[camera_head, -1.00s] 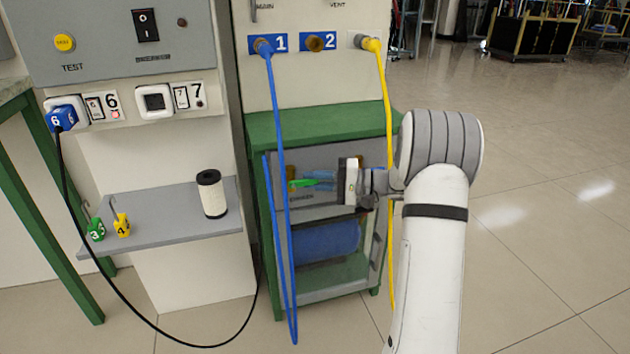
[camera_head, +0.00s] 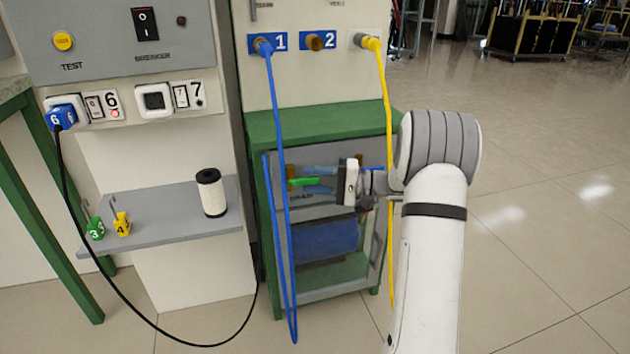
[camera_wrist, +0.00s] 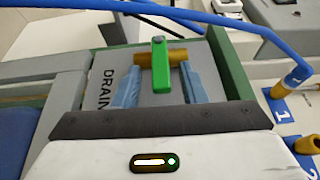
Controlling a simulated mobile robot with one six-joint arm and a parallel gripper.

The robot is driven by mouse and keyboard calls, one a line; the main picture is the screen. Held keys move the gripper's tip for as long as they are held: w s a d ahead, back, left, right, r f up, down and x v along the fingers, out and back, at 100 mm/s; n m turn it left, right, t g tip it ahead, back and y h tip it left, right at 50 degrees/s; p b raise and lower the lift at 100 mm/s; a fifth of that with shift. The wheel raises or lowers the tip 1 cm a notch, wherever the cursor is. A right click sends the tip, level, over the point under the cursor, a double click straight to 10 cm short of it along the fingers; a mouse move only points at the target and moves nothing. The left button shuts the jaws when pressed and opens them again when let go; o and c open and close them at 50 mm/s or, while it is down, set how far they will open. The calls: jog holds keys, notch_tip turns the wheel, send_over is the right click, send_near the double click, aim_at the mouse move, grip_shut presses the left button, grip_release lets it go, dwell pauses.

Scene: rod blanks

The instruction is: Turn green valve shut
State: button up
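The green valve handle (camera_head: 303,182) sits on a brass fitting inside the green-framed stand, at a grey panel. In the wrist view the handle (camera_wrist: 161,82) crosses the brass pipe (camera_wrist: 178,59) and points toward my gripper. My gripper (camera_wrist: 161,68) is open, with one light blue finger on each side of the handle. Gaps show between the handle and both fingers in that view. In the head view my gripper (camera_head: 318,181) has one finger above the handle and one below. The word DRAIN is on the panel beside the valve.
A blue hose (camera_head: 279,170) hangs from port 1 in front of the stand's left side. A yellow hose (camera_head: 384,90) hangs at its right, near my wrist. A blue tank (camera_head: 325,240) lies below the valve. A grey shelf (camera_head: 165,228) stands left, and open floor lies right.

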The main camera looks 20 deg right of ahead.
aim_at(315, 177)
jog(key=shift+r, duration=0.1)
notch_tip(315, 177, up, 10)
jog(key=p, duration=0.4)
